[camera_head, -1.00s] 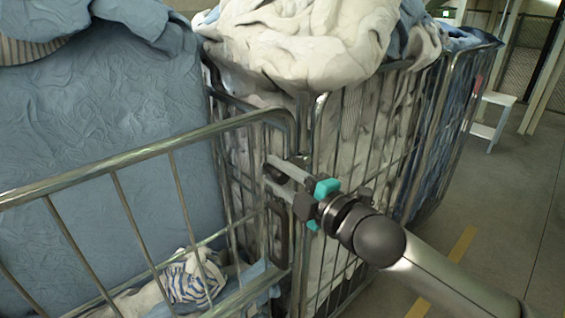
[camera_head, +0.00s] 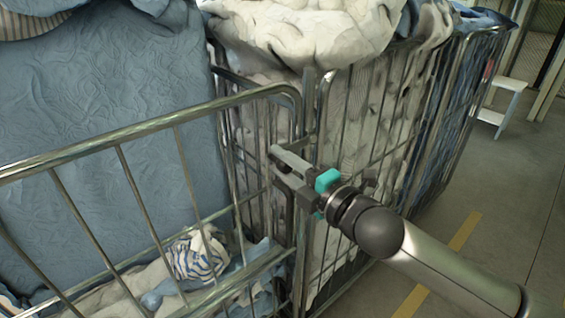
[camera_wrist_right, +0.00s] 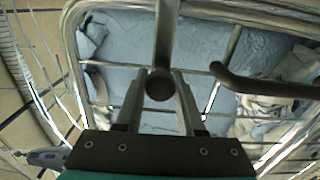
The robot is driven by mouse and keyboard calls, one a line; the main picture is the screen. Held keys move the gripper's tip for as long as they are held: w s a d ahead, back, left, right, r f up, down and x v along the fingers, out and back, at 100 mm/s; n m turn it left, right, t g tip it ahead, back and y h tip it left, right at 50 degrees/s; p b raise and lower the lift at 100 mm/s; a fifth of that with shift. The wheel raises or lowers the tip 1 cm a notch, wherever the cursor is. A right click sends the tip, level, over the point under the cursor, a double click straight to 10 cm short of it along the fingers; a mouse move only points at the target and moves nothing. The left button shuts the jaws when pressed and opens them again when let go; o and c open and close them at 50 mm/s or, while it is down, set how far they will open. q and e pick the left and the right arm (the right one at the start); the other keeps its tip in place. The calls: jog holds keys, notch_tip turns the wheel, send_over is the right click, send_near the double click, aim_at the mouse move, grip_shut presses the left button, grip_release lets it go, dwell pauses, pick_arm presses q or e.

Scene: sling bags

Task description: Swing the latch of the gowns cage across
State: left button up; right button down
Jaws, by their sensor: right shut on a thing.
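The near wire cage (camera_head: 150,126) has a metal top rail and holds blue and striped cloth; I take it for the gowns cage, though no label is readable. My right gripper (camera_head: 279,160) is at its right corner post, below the top rail. In the right wrist view my right gripper (camera_wrist_right: 158,80) has its two fingers on either side of a dark round-ended piece, the latch (camera_wrist_right: 160,86), below a vertical metal bar. The latch is mostly hidden by the gripper in the head view. My left gripper is not in view.
A second cage (camera_head: 370,140), heaped with white cloth (camera_head: 300,35), stands close against the near cage. A dark curved bar (camera_wrist_right: 265,85) lies right of the fingers in the wrist view. Clear floor (camera_head: 520,230) with a yellow stripe lies at the right.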

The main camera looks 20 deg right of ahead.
jog(key=c, duration=0.5)
grip_release()
jog(key=shift+f, duration=0.1)
jog(key=shift+v, duration=7.6)
